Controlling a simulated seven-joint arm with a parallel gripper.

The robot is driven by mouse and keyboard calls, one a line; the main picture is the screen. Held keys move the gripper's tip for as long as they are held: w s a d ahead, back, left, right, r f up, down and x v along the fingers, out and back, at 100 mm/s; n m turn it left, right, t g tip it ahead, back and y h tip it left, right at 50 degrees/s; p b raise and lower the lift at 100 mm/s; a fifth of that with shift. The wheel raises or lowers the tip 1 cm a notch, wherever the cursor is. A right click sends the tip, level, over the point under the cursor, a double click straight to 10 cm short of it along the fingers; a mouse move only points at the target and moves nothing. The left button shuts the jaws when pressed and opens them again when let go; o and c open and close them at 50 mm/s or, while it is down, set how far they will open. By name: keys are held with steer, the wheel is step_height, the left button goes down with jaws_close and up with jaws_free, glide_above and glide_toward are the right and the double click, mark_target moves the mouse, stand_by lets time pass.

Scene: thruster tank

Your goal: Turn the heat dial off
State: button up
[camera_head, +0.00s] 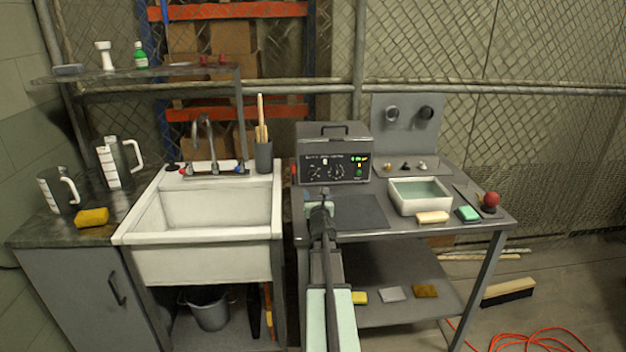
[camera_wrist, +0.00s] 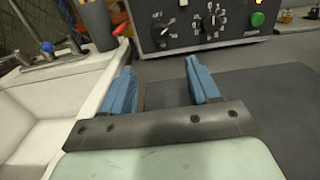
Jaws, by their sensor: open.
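A dark grey control unit (camera_head: 334,142) with a top handle stands at the back left of the metal table. Its front panel bears two black dials with white scale marks, a left dial (camera_wrist: 160,30) and a right dial (camera_wrist: 211,22). The labels are too small to tell which is the heat dial. A green light (camera_wrist: 258,18) is lit to the right of the dials. My gripper (camera_wrist: 160,72) is open and empty, its two blue fingers pointing at the panel from a short distance, below the dials and touching nothing. In the head view it is in front of the unit.
A white sink (camera_head: 203,264) with a faucet lies left of the table. A dark mat (camera_head: 360,212) lies in front of the unit. A red-topped item (camera_wrist: 120,28) is near the left finger.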

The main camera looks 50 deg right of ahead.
mark_target(313, 175)
steer(key=x, duration=1.3)
steer(key=shift+w+d, duration=0.2)
steer(key=shift+d, duration=0.15)
steer(key=shift+c, duration=0.2)
steer(key=c, duration=1)
steer(key=shift+n, duration=0.4)
steer(key=n, duration=1.1)
